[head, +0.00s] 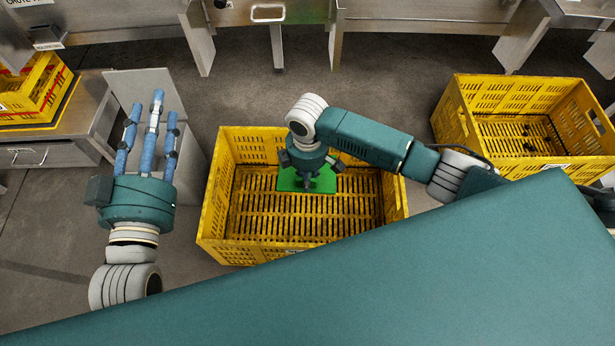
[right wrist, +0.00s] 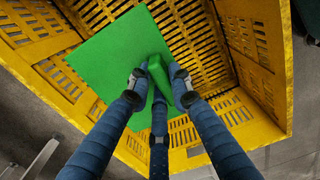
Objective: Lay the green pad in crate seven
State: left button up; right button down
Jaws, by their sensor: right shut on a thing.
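The green pad (head: 322,182) is a flat green square inside or just above the middle yellow crate (head: 217,215), toward its far side. My right gripper (head: 308,185) points down over it. In the right wrist view the gripper (right wrist: 157,85) is shut on a raised green grip on the pad (right wrist: 110,55), with the slotted crate walls (right wrist: 262,100) around it. I cannot tell whether the pad touches the crate floor. My left gripper (head: 152,120) is open and empty, left of the crate, its blue fingers spread. The crate's number is not readable.
Another yellow crate (head: 470,130) stands at the right with small dark things in it. Stacked yellow crates (head: 45,85) sit on a metal stand at the left. Metal chutes and legs (head: 270,13) line the back. Grey floor is clear between the crates.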

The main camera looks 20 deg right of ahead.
jog(key=c, duration=1.5)
grip_release()
notch_tip(320, 180, up, 12)
jog(key=shift+r, duration=0.1)
